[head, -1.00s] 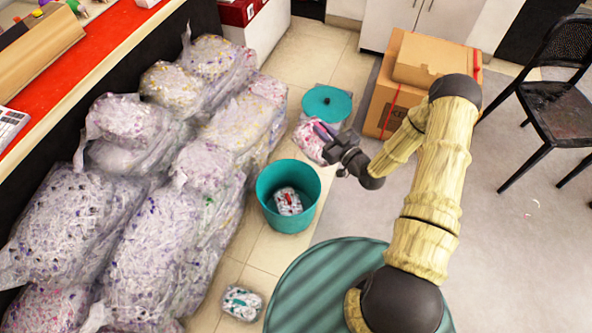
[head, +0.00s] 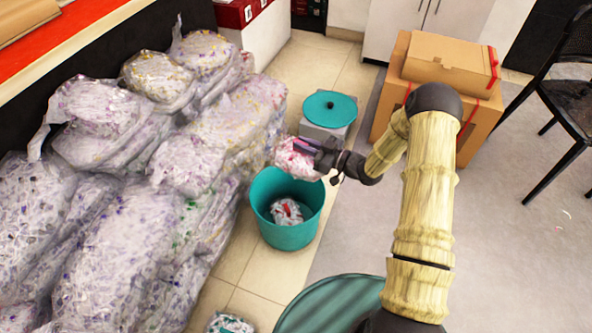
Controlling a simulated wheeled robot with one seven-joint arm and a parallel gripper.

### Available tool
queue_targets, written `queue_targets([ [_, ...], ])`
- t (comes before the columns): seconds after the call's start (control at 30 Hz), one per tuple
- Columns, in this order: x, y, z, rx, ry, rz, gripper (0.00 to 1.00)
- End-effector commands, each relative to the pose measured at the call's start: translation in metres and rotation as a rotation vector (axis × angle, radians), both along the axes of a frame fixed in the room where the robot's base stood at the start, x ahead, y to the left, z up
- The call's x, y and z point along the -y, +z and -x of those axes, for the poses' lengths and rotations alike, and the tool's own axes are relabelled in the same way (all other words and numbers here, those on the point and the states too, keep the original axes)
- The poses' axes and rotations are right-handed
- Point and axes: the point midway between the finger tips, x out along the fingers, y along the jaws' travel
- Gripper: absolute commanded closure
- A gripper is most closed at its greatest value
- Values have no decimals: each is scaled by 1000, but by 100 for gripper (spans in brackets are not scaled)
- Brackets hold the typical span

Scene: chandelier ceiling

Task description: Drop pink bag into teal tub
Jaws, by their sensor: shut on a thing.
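The pink bag (head: 297,158), a clear bag of pink and white shreds, is held by my gripper (head: 312,148), which is shut on it. The bag hangs over the far rim of the teal tub (head: 262,212), in the picture's middle. The tub is open at the top. A smaller white bag with red and dark marks (head: 287,211) lies inside it. The bag covers part of the tub's far rim. The gripper's fingertips are partly hidden by the bag.
Large clear bags of shreds (head: 110,230) are piled left of the tub. Behind it, a teal lid (head: 330,108) sits on a grey box, with cardboard boxes (head: 450,65) to the right. A small bag (head: 229,323) lies on the floor in front.

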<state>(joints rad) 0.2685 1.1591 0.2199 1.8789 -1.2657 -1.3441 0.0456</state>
Motion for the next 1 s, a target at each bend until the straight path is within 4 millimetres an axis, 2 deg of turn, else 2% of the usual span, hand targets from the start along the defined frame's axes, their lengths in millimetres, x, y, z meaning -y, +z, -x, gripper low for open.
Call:
queue_targets([
  [0.03,-3,-20,-2,4,17,1,100],
  [0.4,-22,-74,-11,4,125,1,100],
  [0.57,-26,-81,-13,2,150,0,100],
  [1.0,-27,-81,-13,1,153,-1,100],
])
